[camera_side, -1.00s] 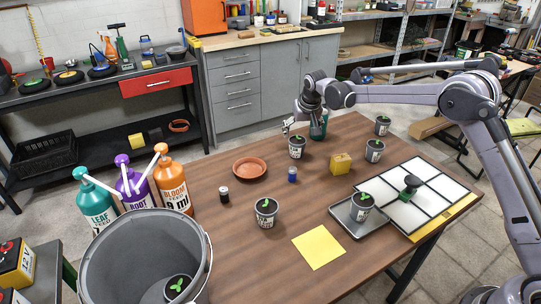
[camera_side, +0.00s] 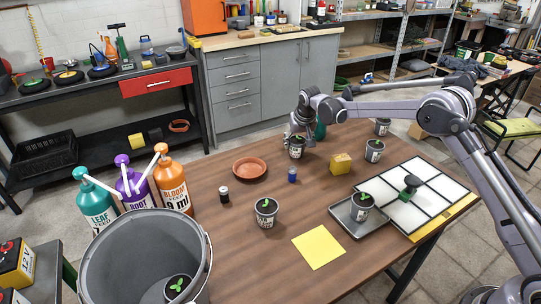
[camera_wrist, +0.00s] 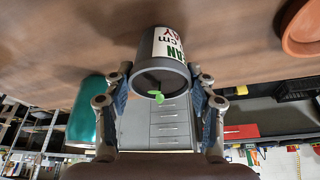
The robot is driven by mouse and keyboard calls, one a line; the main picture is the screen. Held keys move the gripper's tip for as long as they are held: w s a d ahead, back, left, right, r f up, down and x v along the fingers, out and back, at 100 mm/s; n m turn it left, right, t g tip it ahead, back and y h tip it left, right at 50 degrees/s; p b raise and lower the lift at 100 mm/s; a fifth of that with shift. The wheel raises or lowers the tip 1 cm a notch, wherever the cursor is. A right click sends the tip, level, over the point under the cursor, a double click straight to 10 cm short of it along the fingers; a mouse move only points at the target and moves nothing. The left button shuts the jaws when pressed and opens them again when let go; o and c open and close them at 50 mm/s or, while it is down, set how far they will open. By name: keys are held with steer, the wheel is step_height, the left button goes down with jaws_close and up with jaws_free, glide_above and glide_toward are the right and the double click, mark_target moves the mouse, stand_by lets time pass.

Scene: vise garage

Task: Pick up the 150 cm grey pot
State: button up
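A dark grey pot (camera_side: 297,152) with a green sprout stands near the far edge of the brown table. In the wrist view this pot (camera_wrist: 163,65) shows a white label with green, red and black print, partly reading "cm"; its number cannot be read. My gripper (camera_side: 296,138) is at this pot, from the far side. In the wrist view my gripper (camera_wrist: 162,88) is open, with one finger on each side of the pot's rim and small gaps visible. Similar grey pots (camera_side: 265,214) (camera_side: 374,152) (camera_side: 382,127) stand on the table; their labels are too small to read.
A teal object (camera_wrist: 86,110) stands close beside one finger. A pot (camera_side: 361,210) sits on a grey tray (camera_side: 378,220). A terracotta saucer (camera_side: 249,168), blue can (camera_side: 292,175), black can (camera_side: 223,194) and yellow block (camera_side: 341,164) are nearby. A grey bucket (camera_side: 105,255) stands front left.

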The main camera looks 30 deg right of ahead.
steer(key=shift+c, duration=0.9)
